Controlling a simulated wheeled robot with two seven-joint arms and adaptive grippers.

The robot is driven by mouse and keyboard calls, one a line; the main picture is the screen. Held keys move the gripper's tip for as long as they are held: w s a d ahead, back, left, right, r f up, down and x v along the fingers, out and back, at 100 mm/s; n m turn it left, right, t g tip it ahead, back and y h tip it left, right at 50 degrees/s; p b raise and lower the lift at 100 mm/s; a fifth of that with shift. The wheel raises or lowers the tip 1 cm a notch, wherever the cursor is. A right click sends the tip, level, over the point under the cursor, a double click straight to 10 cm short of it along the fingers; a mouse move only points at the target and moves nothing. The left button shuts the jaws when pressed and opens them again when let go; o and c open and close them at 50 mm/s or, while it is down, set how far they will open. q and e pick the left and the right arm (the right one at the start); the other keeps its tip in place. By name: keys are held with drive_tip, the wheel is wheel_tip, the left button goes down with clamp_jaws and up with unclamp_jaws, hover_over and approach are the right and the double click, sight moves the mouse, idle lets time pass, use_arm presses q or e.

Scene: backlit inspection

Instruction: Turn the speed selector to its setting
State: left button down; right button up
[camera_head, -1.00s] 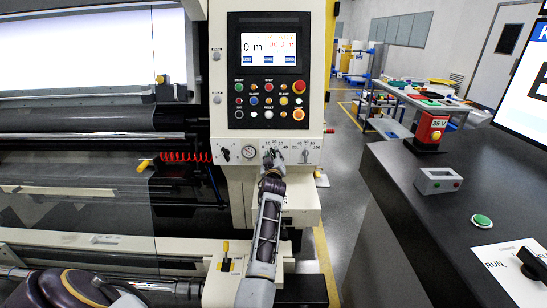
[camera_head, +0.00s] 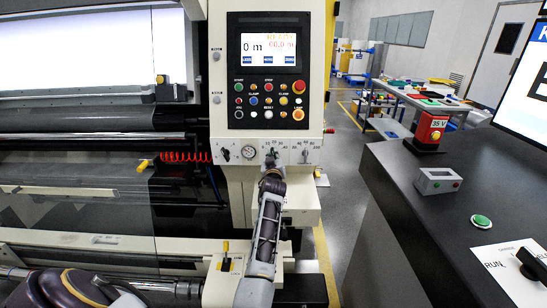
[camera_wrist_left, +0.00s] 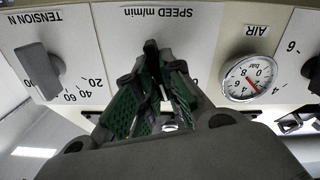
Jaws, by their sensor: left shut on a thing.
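The speed selector sits on the cream panel strip under the control screen, below the SPEED m/min label (camera_wrist_left: 158,12), which appears upside down in the left wrist view. My left gripper (camera_head: 270,157) is at the selector, and it also shows in the left wrist view (camera_wrist_left: 163,58). Its green-padded fingers are closed together on the selector and hide the knob, so its pointer and setting cannot be read. My right gripper is not in view.
The tension knob (camera_wrist_left: 37,70) and the air gauge (camera_wrist_left: 249,77) flank the gripper closely. Buttons and a screen (camera_head: 268,47) are above. A red spiral hose (camera_head: 185,157) hangs left. A dark desk (camera_head: 420,220) stands right, with open floor between.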

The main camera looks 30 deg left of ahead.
use_arm(q)
drive_tip(key=m, duration=0.3)
drive_tip(key=shift+d, duration=0.1)
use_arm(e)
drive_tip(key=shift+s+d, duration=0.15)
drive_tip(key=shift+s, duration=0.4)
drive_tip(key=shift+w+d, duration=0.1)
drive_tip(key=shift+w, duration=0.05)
use_arm(q)
drive_tip(key=c, duration=1.5)
unclamp_jaws()
drive_tip(key=shift+c, duration=0.2)
drive_tip(key=shift+r, duration=0.1)
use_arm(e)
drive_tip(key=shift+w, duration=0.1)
use_arm(q)
drive_tip(key=shift+r, duration=4.9)
drive_tip(key=shift+f, duration=0.1)
